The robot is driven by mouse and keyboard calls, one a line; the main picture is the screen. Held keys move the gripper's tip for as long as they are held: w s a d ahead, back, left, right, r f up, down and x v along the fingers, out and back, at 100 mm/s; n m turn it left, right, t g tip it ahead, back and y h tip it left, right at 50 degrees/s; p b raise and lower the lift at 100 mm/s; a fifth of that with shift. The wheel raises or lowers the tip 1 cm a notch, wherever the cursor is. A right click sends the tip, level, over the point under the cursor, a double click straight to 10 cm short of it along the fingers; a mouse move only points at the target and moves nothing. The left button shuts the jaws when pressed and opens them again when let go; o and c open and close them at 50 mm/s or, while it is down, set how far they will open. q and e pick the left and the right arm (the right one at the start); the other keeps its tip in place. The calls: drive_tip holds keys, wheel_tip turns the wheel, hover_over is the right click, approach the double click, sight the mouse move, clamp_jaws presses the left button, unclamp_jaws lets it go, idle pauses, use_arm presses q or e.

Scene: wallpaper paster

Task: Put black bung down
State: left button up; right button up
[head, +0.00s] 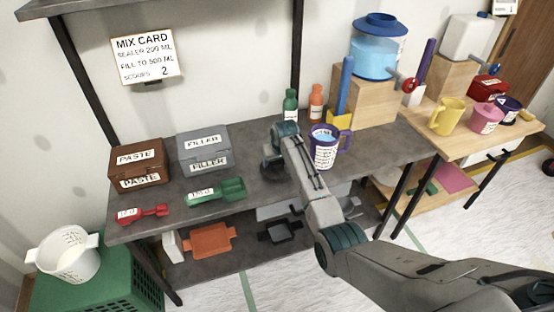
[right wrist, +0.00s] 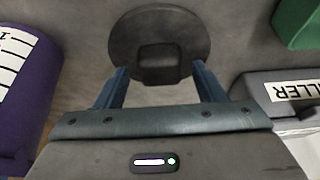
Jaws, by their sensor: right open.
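The black bung (right wrist: 158,35), a dark round disc with a square knob, lies on the grey bench top in the right wrist view. My right gripper (right wrist: 160,70) is open, its two fingers apart on either side of the knob's near side. I cannot tell whether either finger touches it. In the head view my right gripper (head: 272,165) points down at the bench between the grey filler box (head: 204,149) and the purple measuring jug (head: 324,152). The bung is hard to make out there against the dark gripper. My left gripper is not in view.
A brown paste box (head: 138,164), red scoop (head: 142,214) and green scoop (head: 216,191) are on the bench's left. Green (head: 290,104) and orange (head: 316,101) bottles stand behind the jug. A blue-topped dispenser (head: 377,52) stands on a wooden block at right.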

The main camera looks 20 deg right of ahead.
drive_tip(key=b+v, duration=0.1)
drive_tip(key=v, duration=1.1)
drive_tip(key=shift+r+b, duration=0.2)
drive_tip(key=shift+b, duration=0.2)
